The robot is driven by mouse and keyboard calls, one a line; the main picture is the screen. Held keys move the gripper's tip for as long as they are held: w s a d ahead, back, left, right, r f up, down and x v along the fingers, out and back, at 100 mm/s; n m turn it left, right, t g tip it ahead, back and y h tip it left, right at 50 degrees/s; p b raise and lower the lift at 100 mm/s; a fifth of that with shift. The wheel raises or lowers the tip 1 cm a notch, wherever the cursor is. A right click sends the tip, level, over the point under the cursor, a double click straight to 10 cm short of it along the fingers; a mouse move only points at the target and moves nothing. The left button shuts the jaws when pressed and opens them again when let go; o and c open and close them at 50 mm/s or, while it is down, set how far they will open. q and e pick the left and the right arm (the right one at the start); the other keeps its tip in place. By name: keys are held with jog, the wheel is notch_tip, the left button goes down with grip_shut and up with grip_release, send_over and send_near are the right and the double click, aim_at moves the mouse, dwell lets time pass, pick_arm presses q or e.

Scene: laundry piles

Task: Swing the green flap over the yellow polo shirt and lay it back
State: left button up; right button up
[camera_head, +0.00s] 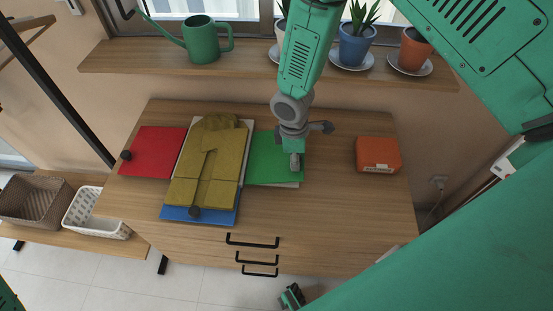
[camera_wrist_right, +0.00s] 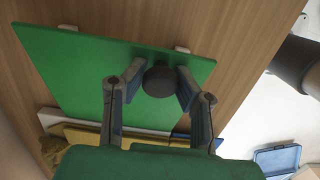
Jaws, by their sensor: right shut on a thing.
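The green flap (camera_head: 262,169) of a folding board extends to the right of the yellow polo shirt (camera_head: 222,160). The shirt lies folded on the board's middle, its lower end over the blue flap (camera_head: 215,217). My right gripper (camera_head: 296,164) is at the green flap's right part. In the right wrist view, its two fingers (camera_wrist_right: 156,82) are shut on the dark round knob (camera_wrist_right: 159,80) of the green flap (camera_wrist_right: 85,75). The flap is out to the side, not over the shirt; I cannot tell whether it is slightly raised.
A red flap (camera_head: 151,152) with a dark knob lies left of the shirt. An orange box (camera_head: 377,154) stands right on the wooden dresser top (camera_head: 330,220). A shelf (camera_head: 140,58) with a green watering can (camera_head: 201,40) and potted plants runs behind. Baskets (camera_head: 97,213) stand at left.

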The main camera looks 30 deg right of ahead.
jog(key=shift+w+d+r, duration=0.1)
jog(key=f, duration=0.1)
jog(key=f+b, duration=0.2)
jog(key=shift+s+d+f+y, duration=0.25)
jog(key=shift+s+d+y, duration=0.05)
jog(key=shift+s+d, duration=0.05)
jog(key=shift+d+f+t, duration=0.1)
jog(key=shift+f+t, duration=0.15)
jog(key=shift+t, duration=0.05)
jog(key=o, duration=0.8)
jog(key=shift+r, duration=0.1)
notch_tip(320, 180, up, 7)
jog(key=p, duration=0.6)
